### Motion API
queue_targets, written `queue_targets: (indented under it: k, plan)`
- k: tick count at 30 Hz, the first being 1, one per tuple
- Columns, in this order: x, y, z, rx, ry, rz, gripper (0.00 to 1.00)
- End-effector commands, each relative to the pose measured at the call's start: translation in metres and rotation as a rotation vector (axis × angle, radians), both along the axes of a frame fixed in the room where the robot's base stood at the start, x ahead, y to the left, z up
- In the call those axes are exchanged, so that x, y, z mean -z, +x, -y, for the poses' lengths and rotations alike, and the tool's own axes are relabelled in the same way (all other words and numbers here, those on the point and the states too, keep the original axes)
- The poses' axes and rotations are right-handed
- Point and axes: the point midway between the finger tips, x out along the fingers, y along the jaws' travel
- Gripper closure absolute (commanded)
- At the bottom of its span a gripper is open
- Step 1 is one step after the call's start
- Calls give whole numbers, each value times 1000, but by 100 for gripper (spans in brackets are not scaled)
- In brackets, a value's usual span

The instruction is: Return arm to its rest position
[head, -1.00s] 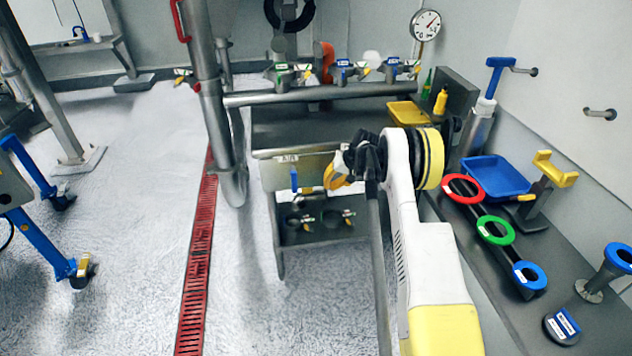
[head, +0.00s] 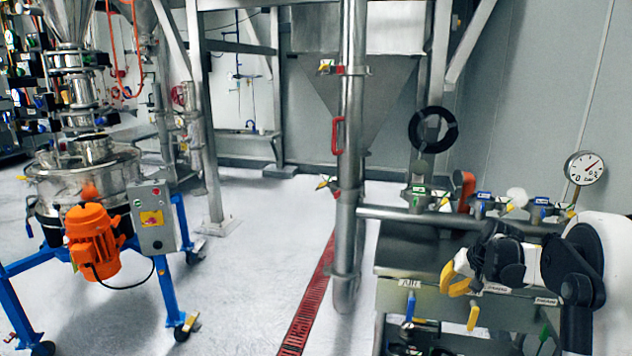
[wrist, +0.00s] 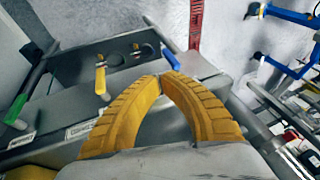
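My gripper (head: 455,281) is at the lower right of the head view, in front of the grey workbench. Its yellow fingers show large in the wrist view (wrist: 164,79), curving in until their tips meet or nearly meet. I see nothing held between them. My arm is folded in close at the right edge of the head view. The gripper hangs beside the bench's front panel, above the row of hanging handles; I see no contact with them.
A blue handle (head: 410,306) and a yellow handle (head: 473,317) hang on the bench front (head: 420,298). A steel pipe post (head: 350,150) stands left of the bench. A sifter with an orange motor (head: 92,240) stands on a blue frame at left.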

Motion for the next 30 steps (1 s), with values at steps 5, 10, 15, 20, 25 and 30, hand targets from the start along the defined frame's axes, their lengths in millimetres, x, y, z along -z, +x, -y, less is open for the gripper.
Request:
queue_targets:
  k: [5,10,15,20,25,30]
  plan:
    - [-75,-55,-56,-29,-65,29,100]
    - [-122,-121,-101,-58,-126,64,100]
    - [-147,-195,-138,-88,-182,106,100]
    - [-148,-266,-164,-120,-232,151,100]
    - [-132,-325,-179,-151,-273,197,100]
    - [-117,-355,-185,-168,-295,226,100]
